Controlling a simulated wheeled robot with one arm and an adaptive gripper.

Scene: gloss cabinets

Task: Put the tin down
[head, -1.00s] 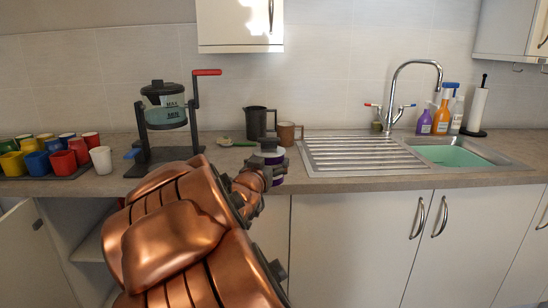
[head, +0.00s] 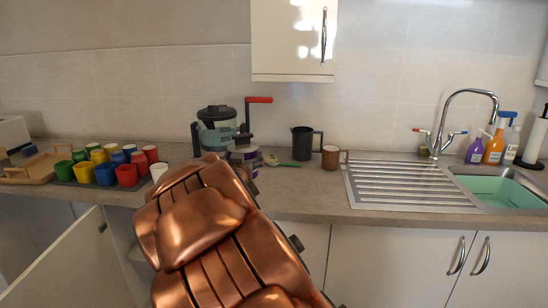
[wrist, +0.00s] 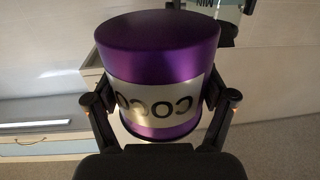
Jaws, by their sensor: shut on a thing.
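The purple tin (wrist: 160,40) has a silver label with dark letters, which appear inverted in the wrist view. My gripper (wrist: 163,100) is shut on the tin, with a finger on each side of it. In the head view the tin (head: 243,154) shows only partly above my copper arm, in front of the jug stand's right side. My fingers are mostly hidden there. I cannot tell whether the tin's base touches the counter (head: 290,200).
A jug in a stand with a red handle (head: 217,130) is just behind the tin. Several coloured cups (head: 105,172) stand to the left. A dark pitcher (head: 302,143) and brown mug (head: 331,158) are to the right. Bare counter lies before them. A cabinet door (head: 75,265) hangs open below.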

